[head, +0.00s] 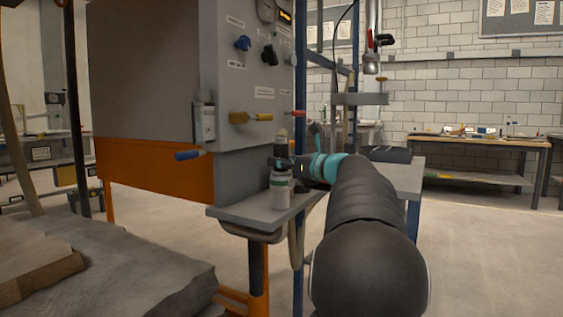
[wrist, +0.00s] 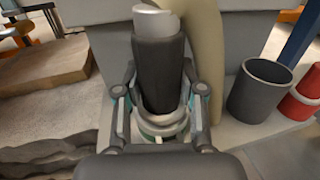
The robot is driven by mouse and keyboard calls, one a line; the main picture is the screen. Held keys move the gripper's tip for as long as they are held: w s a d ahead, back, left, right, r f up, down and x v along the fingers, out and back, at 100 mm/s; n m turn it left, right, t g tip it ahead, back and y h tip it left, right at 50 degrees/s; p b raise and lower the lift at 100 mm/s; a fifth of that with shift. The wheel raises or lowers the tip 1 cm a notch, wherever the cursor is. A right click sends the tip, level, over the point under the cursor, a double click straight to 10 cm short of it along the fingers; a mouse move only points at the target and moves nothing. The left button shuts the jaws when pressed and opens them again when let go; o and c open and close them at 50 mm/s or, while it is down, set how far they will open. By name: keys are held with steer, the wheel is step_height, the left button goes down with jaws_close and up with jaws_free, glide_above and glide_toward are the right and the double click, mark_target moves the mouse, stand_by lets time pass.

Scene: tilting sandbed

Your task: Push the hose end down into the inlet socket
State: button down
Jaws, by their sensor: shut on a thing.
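A dark sleeve with a pale rounded top (wrist: 155,60) stands upright between the fingers of my gripper (wrist: 160,98). It appears to be the hose end, though its join to a hose is not clear. My gripper (head: 284,163) is shut on it above the grey shelf. A pale ring with teal shows low between the fingers, partly hidden. A dark open-topped cup (wrist: 262,92), possibly the inlet socket, stands to the right, apart from the held piece. A beige hose (wrist: 206,45) runs just behind the sleeve. Contact under the held piece is hidden.
A red cup (wrist: 304,96) stands beside the dark cup. A pale bottle-like body with a green band (head: 280,190) shows below my gripper at the grey shelf (head: 238,212). The grey cabinet (head: 245,90) rises behind. Stone-like slabs (head: 110,270) lie at left.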

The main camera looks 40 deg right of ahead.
steer(key=shift+f, duration=0.2)
steer(key=c, duration=0.6)
jaws_free()
steer(key=s, duration=0.4)
steer(key=s+d, duration=0.1)
steer(key=s, duration=0.3)
steer(key=s+d, duration=0.1)
steer(key=s, duration=0.3)
steer(key=shift+w, duration=0.1)
